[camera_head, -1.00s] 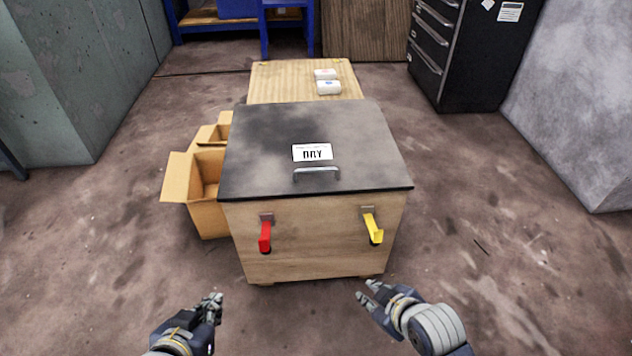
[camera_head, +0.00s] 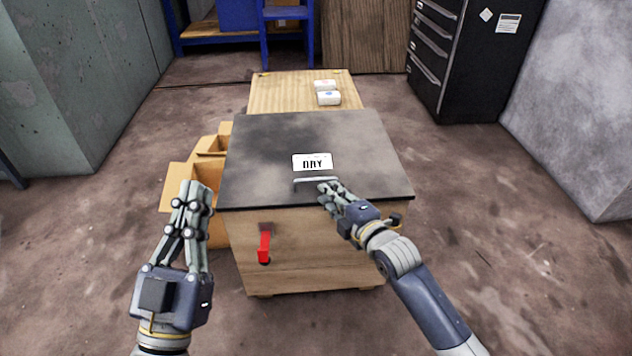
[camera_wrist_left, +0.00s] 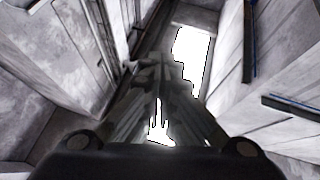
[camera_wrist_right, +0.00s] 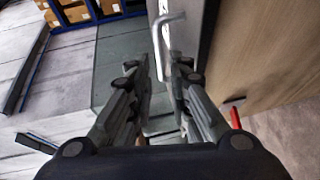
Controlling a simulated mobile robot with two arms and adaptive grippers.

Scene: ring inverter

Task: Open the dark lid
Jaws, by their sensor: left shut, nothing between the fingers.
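The dark lid (camera_head: 260,160) lies flat and closed on the wooden box (camera_head: 300,270). It has a white label (camera_head: 312,161) and a silver handle (camera_head: 305,182) near its front edge. My right gripper (camera_head: 328,188) is at the handle's right end, its fingers partly covering it. The right wrist view shows the handle (camera_wrist_right: 166,20) just ahead of the fingertips, which stand apart (camera_wrist_right: 167,62); contact cannot be told. My left gripper (camera_head: 195,187) is shut and empty, pointing up left of the box. It also shows in the left wrist view (camera_wrist_left: 155,72).
A red latch (camera_head: 264,246) hangs on the box front. My right arm hides the yellow latch. Cardboard boxes (camera_head: 174,190) stand left of the box. A pallet-like wooden top (camera_head: 285,92) with two white packs (camera_head: 328,97) is behind. A black cabinet (camera_head: 470,90) stands back right.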

